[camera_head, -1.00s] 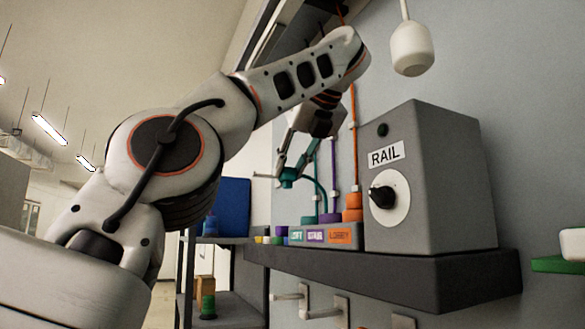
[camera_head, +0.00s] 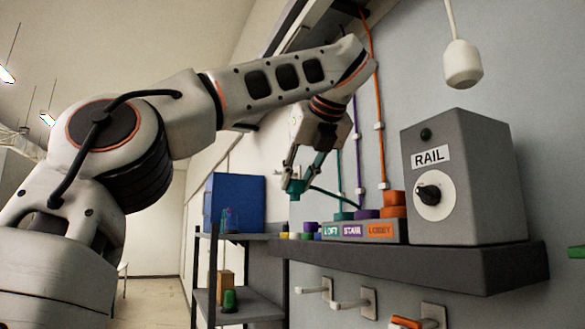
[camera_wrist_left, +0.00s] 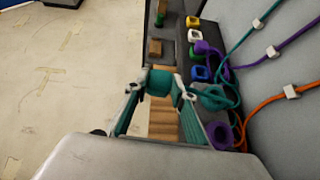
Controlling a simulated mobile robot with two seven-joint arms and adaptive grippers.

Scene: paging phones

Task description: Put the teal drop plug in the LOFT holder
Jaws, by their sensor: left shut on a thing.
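My left gripper (camera_head: 295,180) is shut on the teal drop plug (camera_head: 294,188), in the air left of and above the holder row. In the left wrist view the plug (camera_wrist_left: 158,82) sits between the fingertips. A teal cord runs from it toward the wall. The LOFT holder (camera_head: 331,230) is the left end of a grey labelled block on the shelf, with a teal ring (camera_head: 344,216) above its label. The plug is apart from it. STAIR (camera_head: 352,231) with purple and LOBBY (camera_head: 380,230) with orange stand to its right. My right gripper is not in view.
A grey RAIL box (camera_head: 460,180) with a knob stands right of the holders on the dark shelf (camera_head: 420,262). A white pendant (camera_head: 462,62) hangs above. Several small coloured pieces lie left of the holders. A blue bin (camera_head: 236,203) stands on a rack behind.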

